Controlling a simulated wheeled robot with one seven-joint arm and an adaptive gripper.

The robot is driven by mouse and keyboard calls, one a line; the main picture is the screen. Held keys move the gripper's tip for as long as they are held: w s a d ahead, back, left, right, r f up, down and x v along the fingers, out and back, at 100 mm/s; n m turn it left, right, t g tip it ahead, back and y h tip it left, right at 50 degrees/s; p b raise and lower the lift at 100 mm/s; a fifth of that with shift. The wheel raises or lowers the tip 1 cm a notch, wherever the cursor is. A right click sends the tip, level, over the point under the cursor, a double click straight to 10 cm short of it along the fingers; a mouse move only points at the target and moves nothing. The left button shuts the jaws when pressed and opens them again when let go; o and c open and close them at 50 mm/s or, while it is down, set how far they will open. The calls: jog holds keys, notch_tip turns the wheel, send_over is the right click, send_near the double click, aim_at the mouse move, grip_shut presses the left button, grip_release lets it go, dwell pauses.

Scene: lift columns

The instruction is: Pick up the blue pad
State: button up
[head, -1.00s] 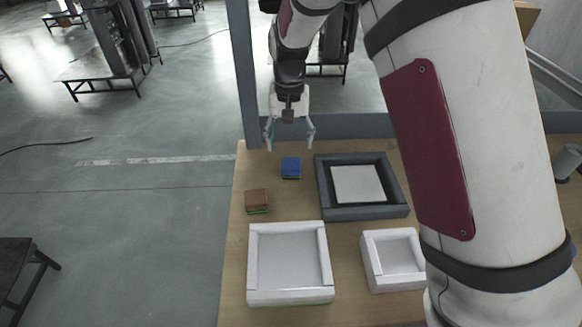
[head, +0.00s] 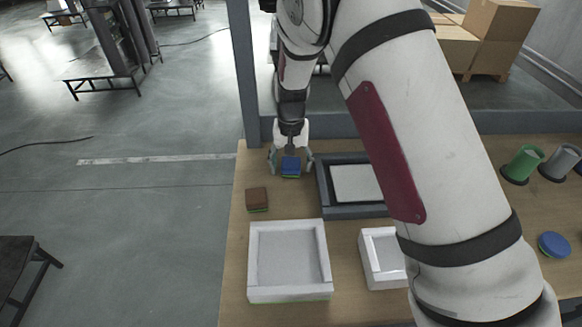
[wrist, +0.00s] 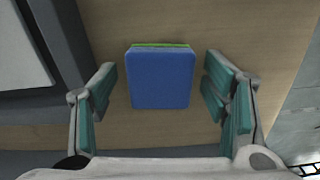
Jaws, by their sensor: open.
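The blue pad (head: 291,167) is a small square block with a green layer under it, on the wooden table near its far left corner. In the wrist view the blue pad (wrist: 161,79) lies between the two fingers, with a gap on each side. My gripper (head: 290,172) is open and low around the pad in the head view. The wrist view shows the teal-padded fingers of my gripper (wrist: 160,95) spread apart, with nothing held.
A dark grey tray (head: 322,196) stands close right of the pad. A brown pad (head: 257,198) lies nearer on the left. White trays (head: 288,297) (head: 371,272) stand in front. Green and grey cups (head: 524,163) and a blue disc (head: 553,245) are at the right.

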jog(key=c, duration=1.2)
